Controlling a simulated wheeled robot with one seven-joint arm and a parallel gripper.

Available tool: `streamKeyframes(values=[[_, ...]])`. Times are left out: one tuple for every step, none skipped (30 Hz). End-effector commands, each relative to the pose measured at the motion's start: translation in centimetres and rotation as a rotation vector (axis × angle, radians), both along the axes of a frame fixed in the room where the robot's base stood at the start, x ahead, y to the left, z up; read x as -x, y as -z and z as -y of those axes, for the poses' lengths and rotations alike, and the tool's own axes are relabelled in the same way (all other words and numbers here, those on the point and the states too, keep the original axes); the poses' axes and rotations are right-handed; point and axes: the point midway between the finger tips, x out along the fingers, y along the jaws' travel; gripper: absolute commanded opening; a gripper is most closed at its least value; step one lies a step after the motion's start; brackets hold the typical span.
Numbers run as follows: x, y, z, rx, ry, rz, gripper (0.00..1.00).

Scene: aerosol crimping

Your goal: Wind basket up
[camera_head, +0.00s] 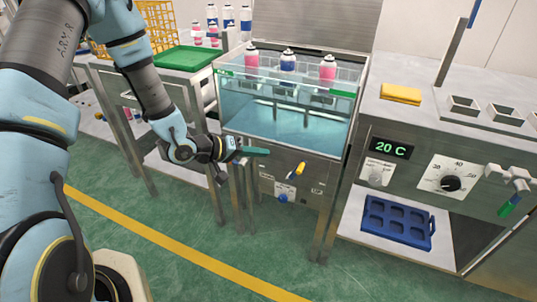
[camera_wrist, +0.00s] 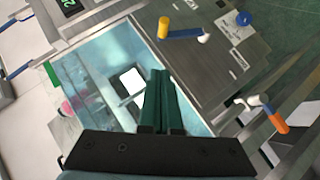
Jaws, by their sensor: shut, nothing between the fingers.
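The glass-walled water bath (camera_head: 285,125) holds pale blue water. At its back a basket (camera_head: 306,72) shows only partly, with a pink can (camera_head: 327,67), a blue can (camera_head: 288,62) and another pink can (camera_head: 251,57) standing upright with their tops above the rim. A small crank with a yellow grip (camera_head: 296,171) sits on the steel front panel; it also shows in the wrist view (camera_wrist: 164,27). My gripper (camera_head: 268,152) has green fingers closed together and empty, in front of the bath's lower glass, left of and above the crank. Its fingers show in the wrist view (camera_wrist: 160,85).
A blue knob (camera_head: 283,198) sits below the crank. A lever with an orange grip (camera_wrist: 278,122) shows in the wrist view. A bench with a 20 C display (camera_head: 390,147) stands right, a blue tray (camera_head: 397,222) on its shelf. Floor in front is clear.

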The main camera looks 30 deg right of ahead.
Motion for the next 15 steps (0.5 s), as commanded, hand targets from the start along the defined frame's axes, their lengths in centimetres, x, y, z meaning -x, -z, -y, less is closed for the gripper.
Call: streamKeyframes(values=[[0.3,0.4,0.9,0.0,0.004,-0.001,0.0],[0.3,0.7,1.4,0.0,0.005,0.0,0.0],[0.3,1.0,2.1,-0.001,0.004,0.0,0.0],[0.4,1.3,2.7,-0.001,0.004,0.0,0.0],[0.4,1.6,3.3,-0.002,0.004,0.0,0.0],[0.5,2.0,4.0,-0.002,0.004,0.0,0.0],[0.5,2.3,4.6,-0.003,0.004,0.001,0.0],[0.6,2.6,5.1,-0.002,0.005,0.0,0.0],[0.6,2.9,5.9,-0.002,0.003,0.001,0.0],[0.7,3.2,6.4,-0.003,0.004,0.001,0.0],[0.7,3.4,6.9,-0.003,0.004,0.001,0.0],[0.8,3.7,7.5,-0.002,0.003,0.001,0.0],[1.2,4.1,7.7,-0.004,0.003,-0.001,0.0],[1.6,4.4,7.8,-0.005,0.004,-0.001,0.0],[1.9,4.8,8.0,-0.004,0.002,-0.001,0.0]])
